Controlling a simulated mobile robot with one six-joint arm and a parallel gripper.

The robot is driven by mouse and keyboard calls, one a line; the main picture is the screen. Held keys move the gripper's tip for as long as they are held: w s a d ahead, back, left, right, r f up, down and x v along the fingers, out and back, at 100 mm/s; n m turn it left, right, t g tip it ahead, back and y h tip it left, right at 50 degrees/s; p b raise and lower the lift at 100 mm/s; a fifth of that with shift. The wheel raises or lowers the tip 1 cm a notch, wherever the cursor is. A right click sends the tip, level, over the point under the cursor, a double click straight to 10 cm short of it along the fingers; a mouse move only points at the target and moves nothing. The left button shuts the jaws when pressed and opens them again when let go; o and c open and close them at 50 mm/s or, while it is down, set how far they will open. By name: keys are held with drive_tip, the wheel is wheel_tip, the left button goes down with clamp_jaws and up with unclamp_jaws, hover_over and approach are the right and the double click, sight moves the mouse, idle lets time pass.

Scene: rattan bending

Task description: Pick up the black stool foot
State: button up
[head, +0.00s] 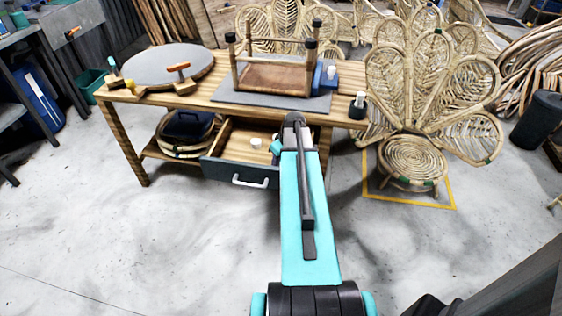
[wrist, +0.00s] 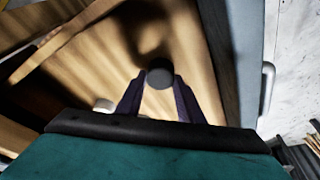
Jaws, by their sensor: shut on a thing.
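A round black stool foot (wrist: 160,73) sits between the fingertips of my gripper (wrist: 159,88) in the wrist view. My gripper is shut on it, above the wooden floor of the open drawer (wrist: 205,70), where a dark shadow falls. In the head view the drawer (head: 236,172) is pulled out under the workbench, and my arm hides the gripper's tips and the foot. A stool (head: 275,77) lies upside down on the bench, with dark caps on its visible leg ends.
A small white object (wrist: 104,105) lies in the drawer. The workbench (head: 205,98) also carries a grey round disc (head: 155,64), tools at the left and a black bottle (head: 357,106) at the right edge. A rattan peacock chair (head: 415,155) stands right. Front floor is clear.

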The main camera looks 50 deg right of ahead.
wheel_tip(320, 180, up, 9)
drive_tip(key=shift+b, duration=0.35)
drive_tip(key=shift+r, duration=0.1)
idle(0.6)
drive_tip(key=shift+a, duration=0.1)
drive_tip(key=w+a+r, duration=0.4)
drive_tip(key=a, duration=0.3)
drive_tip(key=w+a+r, duration=0.3)
drive_tip(key=a, duration=0.4)
drive_tip(key=w+a+r, duration=0.4)
drive_tip(key=a, duration=0.4)
drive_tip(key=a+r, duration=0.5)
drive_tip(key=a, duration=0.6)
drive_tip(key=a+r, duration=0.5)
drive_tip(key=a, duration=0.7)
drive_tip(key=shift+w+n, duration=0.3)
drive_tip(key=shift+w, duration=0.05)
drive_tip(key=shift+r, duration=0.1)
